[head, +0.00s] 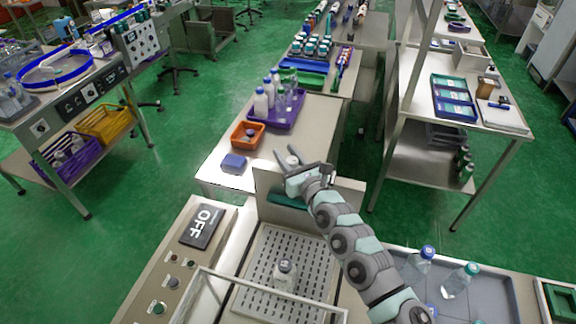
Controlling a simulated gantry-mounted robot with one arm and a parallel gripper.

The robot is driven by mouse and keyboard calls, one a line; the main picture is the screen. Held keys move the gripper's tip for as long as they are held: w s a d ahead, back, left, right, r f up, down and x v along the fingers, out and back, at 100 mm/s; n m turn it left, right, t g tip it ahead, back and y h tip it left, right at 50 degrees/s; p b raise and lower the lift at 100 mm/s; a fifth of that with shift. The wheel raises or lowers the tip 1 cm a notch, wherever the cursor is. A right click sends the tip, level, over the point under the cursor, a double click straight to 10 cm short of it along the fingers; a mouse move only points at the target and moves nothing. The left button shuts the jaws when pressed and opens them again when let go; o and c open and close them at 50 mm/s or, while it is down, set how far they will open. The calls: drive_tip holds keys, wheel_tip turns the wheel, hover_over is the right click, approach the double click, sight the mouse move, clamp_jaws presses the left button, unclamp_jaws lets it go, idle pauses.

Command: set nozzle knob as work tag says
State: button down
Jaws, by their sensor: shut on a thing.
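My gripper (289,160) is at the top of an upright pale panel (268,183) at the back of the sleeve applicator. Its fingers close on something too small or hidden to make out. I cannot see the nozzle knob clearly; the gripper and wrist cover that spot. A dark sign (203,226) reading OFF lies on the control panel at the left. I cannot pick out a work tag with readable writing. A clear bottle (284,275) stands upright on the perforated plate (262,250) in front of the panel.
A clear-walled guard frame (230,287) crosses the front of the plate. The control panel (165,280) has several buttons. A grey tray (490,287) with capped bottles is at the right. Behind stands a table with an orange bin (247,135) and a blue box (233,163).

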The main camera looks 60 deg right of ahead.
sight(295, 164)
drive_tip(key=shift+w+a+r+n+y+b, duration=0.1)
drive_tip(key=shift+a+r+n+y+b, duration=0.15)
drive_tip(key=shift+b, duration=0.35)
drive_tip(key=shift+d+r, duration=0.1)
drive_tip(key=shift+r, duration=0.05)
drive_tip(key=c, duration=1.1)
unclamp_jaws()
drive_tip(key=shift+o, duration=0.2)
drive_tip(key=shift+s, duration=0.2)
drive_tip(key=shift+s+a+p, duration=0.25)
drive_tip(key=shift+s+p, duration=0.15)
drive_tip(key=shift+s, duration=0.15)
drive_tip(key=v, duration=0.2)
drive_tip(key=p+v, duration=0.1)
drive_tip(key=v, duration=0.2)
drive_tip(key=p+v, duration=0.1)
drive_tip(key=v, duration=0.2)
drive_tip(key=shift+f, duration=0.25)
drive_tip(key=shift+v, duration=0.8)
